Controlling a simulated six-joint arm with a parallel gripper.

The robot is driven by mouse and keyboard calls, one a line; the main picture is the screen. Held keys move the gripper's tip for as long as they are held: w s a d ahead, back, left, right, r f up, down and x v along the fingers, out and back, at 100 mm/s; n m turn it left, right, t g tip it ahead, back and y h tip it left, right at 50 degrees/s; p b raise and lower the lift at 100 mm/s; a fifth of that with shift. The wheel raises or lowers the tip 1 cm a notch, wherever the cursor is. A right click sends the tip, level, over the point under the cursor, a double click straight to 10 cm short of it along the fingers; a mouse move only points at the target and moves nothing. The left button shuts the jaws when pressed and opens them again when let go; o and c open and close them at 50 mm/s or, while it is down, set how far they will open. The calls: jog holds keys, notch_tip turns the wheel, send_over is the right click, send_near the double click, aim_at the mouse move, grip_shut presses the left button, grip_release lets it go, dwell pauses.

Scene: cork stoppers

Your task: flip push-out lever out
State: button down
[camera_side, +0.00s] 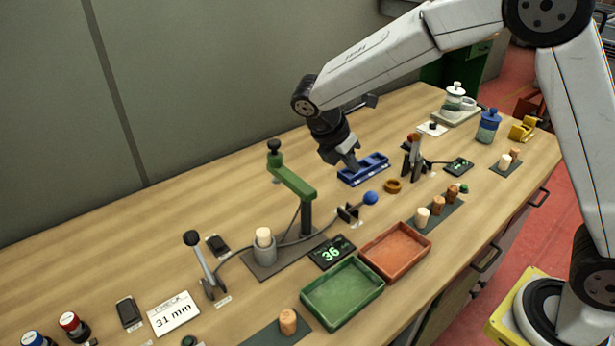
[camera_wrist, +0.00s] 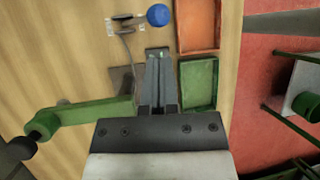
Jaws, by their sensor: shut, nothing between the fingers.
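A lever with a blue ball knob (camera_side: 370,198) lies low, its knob to the right of its dark mount (camera_side: 348,212). Another lever, with a black knob (camera_side: 191,238), stands tilted at left. I cannot read which is labelled push-out. The blue knob (camera_wrist: 158,14) also shows at the top of the wrist view. My gripper (camera_side: 353,168) is shut and empty, pointing down, in front of the blue tray (camera_side: 372,173) in the side view. In the wrist view my fingertips (camera_wrist: 157,60) lie below the blue knob, apart from it.
A display reading 36 (camera_side: 332,253), an orange tray (camera_side: 396,230) and a green tray (camera_side: 342,310) sit near the blue-knob lever. Bare table lies at back left.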

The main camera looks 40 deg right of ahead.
jog(key=v, duration=0.5)
jog(key=shift+s+a+r, duration=0.1)
jog(key=shift+s+r, duration=0.1)
jog(key=shift+s, duration=0.05)
jog(key=shift+s, duration=0.1)
jog(key=s+d+f+m+t+y, duration=0.2)
jog(key=s+f+m, duration=0.3)
jog(key=s+m, duration=0.2)
jog(key=s+d+f+m+t+y, duration=0.2)
jog(key=s+f+m, duration=0.3)
jog(key=s+m, duration=0.3)
jog(key=d+m+y, duration=0.1)
jog(key=m, duration=0.2)
jog(key=shift+y, duration=0.3)
